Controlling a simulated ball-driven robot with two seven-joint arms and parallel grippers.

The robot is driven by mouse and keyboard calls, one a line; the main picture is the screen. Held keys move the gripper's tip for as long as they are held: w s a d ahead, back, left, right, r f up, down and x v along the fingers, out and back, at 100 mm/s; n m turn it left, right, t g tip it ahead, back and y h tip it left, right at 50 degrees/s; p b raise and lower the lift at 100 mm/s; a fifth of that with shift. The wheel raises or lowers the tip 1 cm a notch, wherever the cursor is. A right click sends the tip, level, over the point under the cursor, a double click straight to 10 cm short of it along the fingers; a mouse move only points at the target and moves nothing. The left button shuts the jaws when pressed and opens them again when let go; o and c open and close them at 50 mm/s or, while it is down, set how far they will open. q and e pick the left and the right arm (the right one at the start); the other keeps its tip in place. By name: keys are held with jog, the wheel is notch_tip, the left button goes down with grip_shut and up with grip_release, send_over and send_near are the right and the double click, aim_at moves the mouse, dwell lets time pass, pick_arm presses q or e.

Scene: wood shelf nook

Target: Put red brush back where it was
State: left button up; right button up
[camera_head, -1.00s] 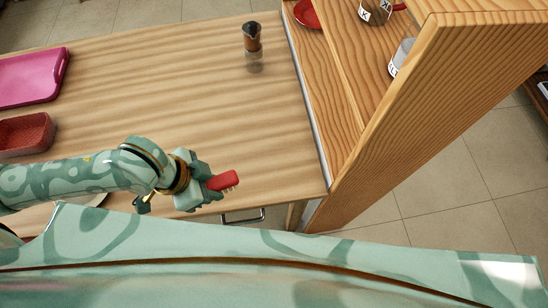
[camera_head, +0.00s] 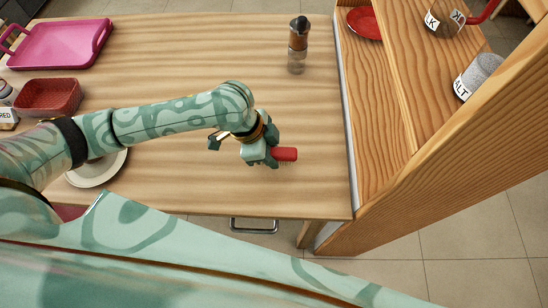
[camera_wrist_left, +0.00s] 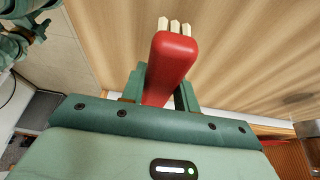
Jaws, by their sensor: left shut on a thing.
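The red brush (camera_head: 286,154) is in my left gripper (camera_head: 272,154), over the right part of the wooden table. In the left wrist view the brush (camera_wrist_left: 172,60) stands out between the fingers, its pale bristles at the far end. My left gripper (camera_wrist_left: 160,92) is shut on it. The brush's other end is hidden by the gripper. My right gripper is not in view.
The wooden shelf (camera_head: 385,130) stands right of the table (camera_head: 200,55), with a red plate (camera_head: 364,22) and labelled jars (camera_head: 480,76). A pepper grinder (camera_head: 298,45) stands near the back. A pink tray (camera_head: 60,45), red basket (camera_head: 48,96) and pale plate (camera_head: 98,172) are left.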

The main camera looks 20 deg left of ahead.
pick_arm(q)
jog(key=f+b, duration=0.1)
jog(key=f, duration=0.1)
jog(key=f+b, duration=0.1)
jog(key=f, duration=0.1)
jog(key=shift+w+d+b, duration=0.1)
jog(key=shift+w+b, duration=0.25)
jog(key=shift+w, duration=0.05)
jog(key=shift+r, duration=0.1)
jog(key=o, duration=1)
jog(key=p+v, duration=0.5)
jog(key=v, duration=0.6)
jog(key=shift+s+r, duration=0.1)
jog(key=shift+r+p, duration=0.3)
jog(key=shift+r, duration=0.15)
